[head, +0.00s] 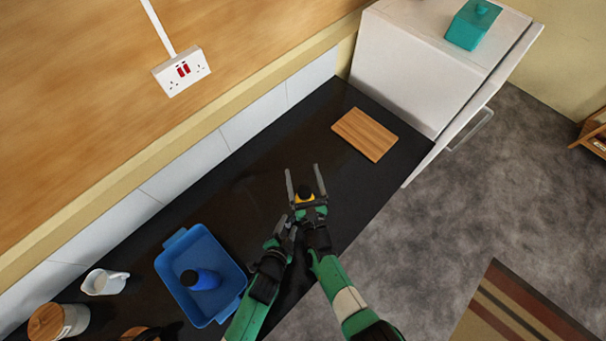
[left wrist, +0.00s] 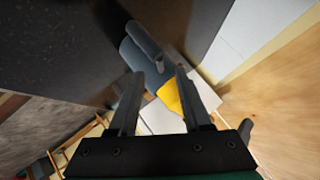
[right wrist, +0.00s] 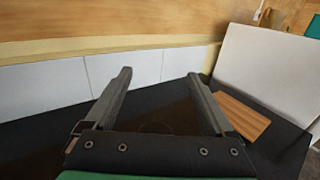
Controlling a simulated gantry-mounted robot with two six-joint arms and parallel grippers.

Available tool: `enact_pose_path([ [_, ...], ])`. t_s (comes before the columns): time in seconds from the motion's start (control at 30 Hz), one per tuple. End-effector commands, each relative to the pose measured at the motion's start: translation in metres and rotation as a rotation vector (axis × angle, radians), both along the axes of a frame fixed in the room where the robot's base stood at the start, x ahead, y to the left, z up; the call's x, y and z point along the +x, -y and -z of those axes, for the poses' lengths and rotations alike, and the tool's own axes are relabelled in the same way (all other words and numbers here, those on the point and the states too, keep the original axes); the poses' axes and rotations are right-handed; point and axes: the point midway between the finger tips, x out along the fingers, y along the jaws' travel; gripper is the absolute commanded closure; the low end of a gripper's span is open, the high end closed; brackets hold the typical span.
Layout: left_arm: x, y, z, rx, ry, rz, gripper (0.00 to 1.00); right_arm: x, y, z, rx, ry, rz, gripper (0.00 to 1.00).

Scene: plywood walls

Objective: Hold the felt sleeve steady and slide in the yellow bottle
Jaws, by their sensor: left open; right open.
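The yellow bottle (head: 304,197) shows as a yellow patch with a dark top near the base of my right gripper's fingers in the head view. In the left wrist view its yellow part (left wrist: 170,97) adjoins the blue-grey felt sleeve (left wrist: 131,52); it appears to be at least partly inside, but the depth is hidden.
A blue tray (head: 235,272) with a blue bottle (head: 207,279) stands at lower left, near a white mug (head: 104,282) and a wood-lidded jar (head: 58,321). A wooden board (head: 365,134) lies near the white fridge (head: 415,65). The dark counter's middle is clear.

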Motion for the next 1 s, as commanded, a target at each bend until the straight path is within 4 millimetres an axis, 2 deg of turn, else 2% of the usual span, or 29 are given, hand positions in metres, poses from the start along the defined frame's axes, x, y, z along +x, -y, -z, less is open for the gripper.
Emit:
enact_pose_path([
  [0.2, -0.032, -0.008, -0.023, 0.000, -0.001, 0.002, 0.51, 0.000, 0.000, 0.000, 0.000, 0.000, 0.000, 0.12],
  [0.43, -0.055, -0.014, -0.042, 0.000, -0.001, 0.002, 0.51, 0.000, 0.000, 0.000, 0.000, 0.000, 0.000, 0.12],
  [1.0, -0.059, -0.015, -0.046, 0.000, -0.001, 0.001, 0.51, 0.000, 0.000, 0.000, 0.000, 0.000, 0.000, 0.12],
])
